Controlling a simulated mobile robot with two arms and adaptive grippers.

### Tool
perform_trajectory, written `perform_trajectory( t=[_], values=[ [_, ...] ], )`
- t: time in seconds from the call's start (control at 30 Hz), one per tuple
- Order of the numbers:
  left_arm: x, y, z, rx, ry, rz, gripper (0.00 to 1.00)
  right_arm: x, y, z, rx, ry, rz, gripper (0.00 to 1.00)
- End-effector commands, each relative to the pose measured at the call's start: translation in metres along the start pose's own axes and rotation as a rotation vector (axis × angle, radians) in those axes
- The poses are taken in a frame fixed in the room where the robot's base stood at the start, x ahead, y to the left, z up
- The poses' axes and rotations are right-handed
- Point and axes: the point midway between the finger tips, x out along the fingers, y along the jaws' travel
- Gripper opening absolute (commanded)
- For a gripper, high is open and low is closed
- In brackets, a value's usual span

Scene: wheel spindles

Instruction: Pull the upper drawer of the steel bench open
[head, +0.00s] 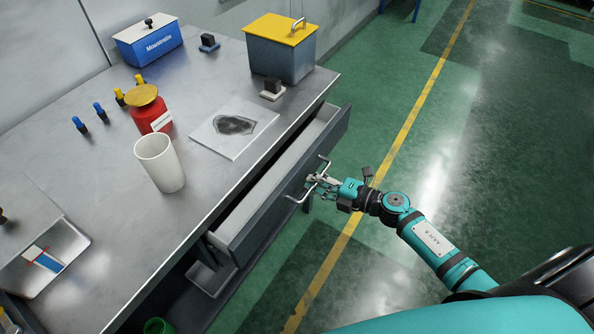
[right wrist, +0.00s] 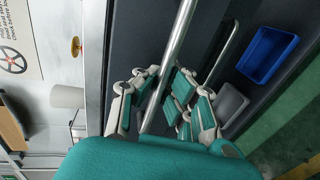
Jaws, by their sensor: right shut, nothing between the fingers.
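The upper drawer (head: 268,217) of the steel bench (head: 110,205) stands partly open in the head view, its pale inside showing as a long strip. I see nothing in that strip. Its bar handle (head: 323,164) is on the front. My right gripper (head: 318,182) is at the handle, its fingers shut with nothing gripped between them. In the right wrist view the handle bar (right wrist: 180,35) passes lengthwise by the fingers (right wrist: 158,76); whether they touch it I cannot tell. My left gripper is out of view.
On the bench top are a white cup (head: 160,163), a red jar (head: 150,112), a white plate with a dark patch (head: 212,142), a yellow-lidded box (head: 281,55) and a blue box (head: 148,44). A blue bin (right wrist: 268,55) shows below.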

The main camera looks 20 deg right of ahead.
Motion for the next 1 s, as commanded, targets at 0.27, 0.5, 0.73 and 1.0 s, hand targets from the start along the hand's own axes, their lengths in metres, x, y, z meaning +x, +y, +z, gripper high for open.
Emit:
perform_trajectory(
  t=[0.27, 0.5, 0.73, 1.0],
  values=[
    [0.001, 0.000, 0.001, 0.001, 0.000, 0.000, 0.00, -0.079, -0.018, -0.001, 0.001, -0.001, -0.006, 0.00],
    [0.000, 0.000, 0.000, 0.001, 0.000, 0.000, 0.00, -0.139, -0.029, 0.000, 0.000, -0.001, -0.004, 0.00],
    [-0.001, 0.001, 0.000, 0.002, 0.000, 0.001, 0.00, -0.179, -0.037, 0.000, 0.000, -0.001, -0.001, 0.00],
    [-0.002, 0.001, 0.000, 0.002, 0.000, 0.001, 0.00, -0.201, -0.041, 0.001, -0.001, -0.002, 0.002, 0.00]
  ],
)
